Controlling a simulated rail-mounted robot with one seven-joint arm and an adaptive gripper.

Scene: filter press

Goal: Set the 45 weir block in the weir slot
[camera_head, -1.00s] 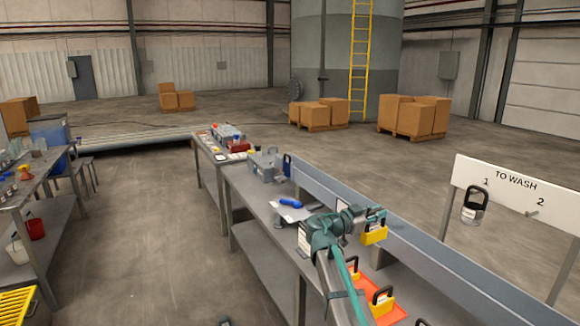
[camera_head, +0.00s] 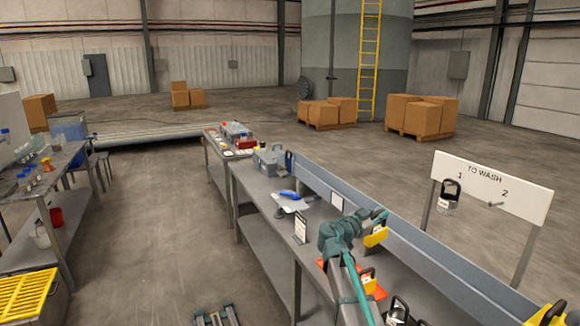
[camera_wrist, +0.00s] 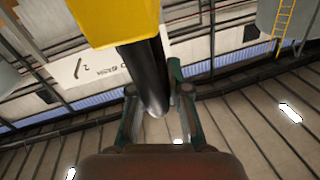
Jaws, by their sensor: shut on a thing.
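A yellow block with a black handle (camera_head: 376,236) hangs from my gripper (camera_head: 380,215). In the wrist view the yellow block (camera_wrist: 112,20) fills the top, and its black handle (camera_wrist: 146,80) runs down between the fingers of my gripper (camera_wrist: 158,115), which is shut on it. Its number does not show. In the head view the block appears against the near wall of the long grey channel (camera_head: 430,258); whether it touches cannot be told. No weir slot can be made out clearly.
An orange tray (camera_head: 380,292) with another yellow block (camera_head: 367,280) is on the bench (camera_head: 262,190) below my arm. A dark-handled block (camera_head: 398,310) and a yellow block (camera_head: 548,316) are near the bottom edge. A "TO WASH" board (camera_head: 490,188) stands beyond the channel.

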